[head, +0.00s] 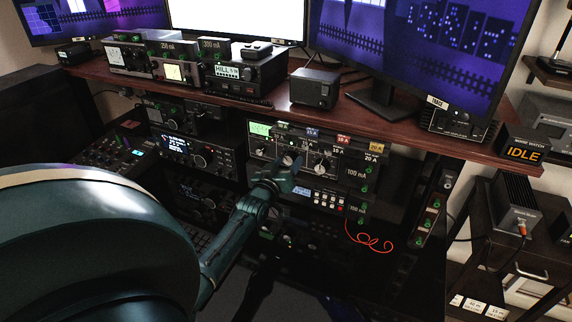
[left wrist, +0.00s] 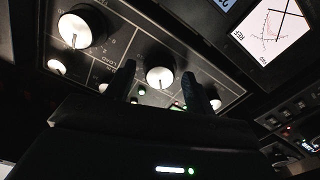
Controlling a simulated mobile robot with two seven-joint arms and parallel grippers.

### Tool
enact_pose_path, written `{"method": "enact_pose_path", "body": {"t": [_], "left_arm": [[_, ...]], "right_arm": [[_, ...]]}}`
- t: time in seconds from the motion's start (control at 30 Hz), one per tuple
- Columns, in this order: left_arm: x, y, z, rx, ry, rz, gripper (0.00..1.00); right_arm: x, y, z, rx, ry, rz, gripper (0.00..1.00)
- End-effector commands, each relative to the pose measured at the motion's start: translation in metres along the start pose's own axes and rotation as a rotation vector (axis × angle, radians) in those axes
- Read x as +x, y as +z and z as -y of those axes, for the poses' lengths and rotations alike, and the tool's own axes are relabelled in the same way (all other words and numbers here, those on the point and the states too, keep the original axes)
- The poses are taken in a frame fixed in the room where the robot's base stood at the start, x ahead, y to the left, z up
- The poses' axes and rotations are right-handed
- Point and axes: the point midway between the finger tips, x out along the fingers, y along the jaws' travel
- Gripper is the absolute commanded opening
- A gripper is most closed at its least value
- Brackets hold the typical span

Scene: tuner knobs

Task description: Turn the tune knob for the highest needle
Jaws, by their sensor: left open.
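The radio panel (head: 310,145) sits under the shelf, with white-faced knobs. My left gripper (head: 284,178) is in front of it, low by the middle knob (head: 289,160); another large knob (head: 322,163) is to the right. In the left wrist view my open left gripper (left wrist: 166,88) has one finger on each side of a white-faced knob (left wrist: 160,77); I cannot tell if they touch it. The word LOAD shows between it and a larger knob (left wrist: 75,30). My right gripper is not seen.
A wooden shelf (head: 200,83) above the panel carries monitors and small radio units. A red coiled cord (head: 370,243) hangs below right of the panel. Further dark units (head: 195,150) stand to the left. A box reading IDLE (head: 524,152) is at the right.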

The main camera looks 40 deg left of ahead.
Motion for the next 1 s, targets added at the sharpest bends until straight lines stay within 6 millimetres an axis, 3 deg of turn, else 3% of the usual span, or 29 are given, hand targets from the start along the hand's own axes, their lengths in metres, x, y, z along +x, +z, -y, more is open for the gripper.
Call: {"method": "enact_pose_path", "body": {"t": [0.27, 0.7, 1.0], "left_arm": [[-0.013, 0.001, 0.0, 0.0, 0.0, 0.001, 0.54], [-0.105, 0.001, 0.001, 0.001, -0.001, 0.002, 0.54], [-0.131, 0.0, 0.0, 0.0, 0.0, 0.0, 0.54]], "right_arm": [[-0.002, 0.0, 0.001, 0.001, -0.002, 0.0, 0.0], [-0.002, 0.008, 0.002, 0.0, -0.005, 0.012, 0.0], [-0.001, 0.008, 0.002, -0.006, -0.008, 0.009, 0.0]]}}
